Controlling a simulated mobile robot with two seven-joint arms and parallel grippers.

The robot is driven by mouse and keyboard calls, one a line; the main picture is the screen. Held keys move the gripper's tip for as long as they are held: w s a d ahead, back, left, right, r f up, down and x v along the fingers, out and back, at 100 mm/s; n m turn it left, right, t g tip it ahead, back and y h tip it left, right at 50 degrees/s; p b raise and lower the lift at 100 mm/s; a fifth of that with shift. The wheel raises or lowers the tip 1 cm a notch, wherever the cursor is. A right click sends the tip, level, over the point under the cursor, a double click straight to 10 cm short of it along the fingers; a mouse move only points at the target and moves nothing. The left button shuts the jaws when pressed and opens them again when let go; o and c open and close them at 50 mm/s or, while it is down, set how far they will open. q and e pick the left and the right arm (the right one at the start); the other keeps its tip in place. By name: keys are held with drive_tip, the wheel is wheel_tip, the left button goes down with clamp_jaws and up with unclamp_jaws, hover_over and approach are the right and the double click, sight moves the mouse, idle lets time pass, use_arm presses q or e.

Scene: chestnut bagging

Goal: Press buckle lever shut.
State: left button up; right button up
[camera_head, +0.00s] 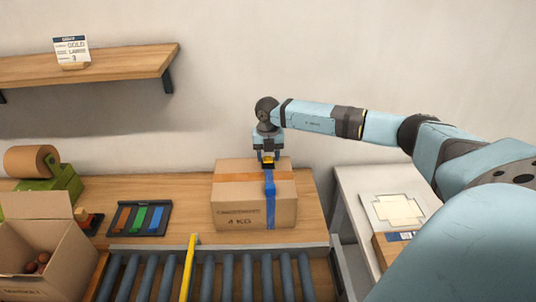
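A closed cardboard carton (232,207) marked 4 KG stands on the wooden bench. An orange band (232,177) runs across its top, and a blue strap (270,205) runs over the top and down the front. A small dark and yellow buckle (268,163) sits on the strap at the top of the carton. My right gripper (268,157) points down right at the buckle and partly covers it. Its fingers flank the yellow part, but whether they grip it or only touch it is too small to tell. The lever's angle is unclear. My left gripper is out of view.
A roller conveyor (228,278) with a yellow bar (189,266) runs in front. An open box (40,245) with chestnuts and a strap tray (139,219) are at left. A shelf (110,66) hangs above. A white side table (350,190) is at right.

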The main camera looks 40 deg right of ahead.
drive_tip(key=c, duration=0.6)
drive_tip(key=shift+o, duration=0.2)
drive_tip(key=shift+s+a+f+t+h+b, duration=0.2)
drive_tip(key=shift+f+t+h+b, duration=0.2)
drive_tip(key=shift+b, duration=0.2)
drive_tip(key=t+h+b, duration=0.1)
drive_tip(key=b, duration=0.1)
drive_tip(key=f+t+b, duration=0.1)
drive_tip(key=shift+s+a+h+b, duration=0.15)
drive_tip(key=shift+s+h+b, duration=0.15)
drive_tip(key=shift+h+b, duration=0.1)
drive_tip(key=shift+a+t, duration=0.1)
drive_tip(key=shift+t, duration=0.2)
drive_tip(key=shift+r, duration=0.15)
drive_tip(key=o, duration=0.7)
drive_tip(key=shift+c, duration=0.2)
drive_tip(key=shift+r, duration=0.15)
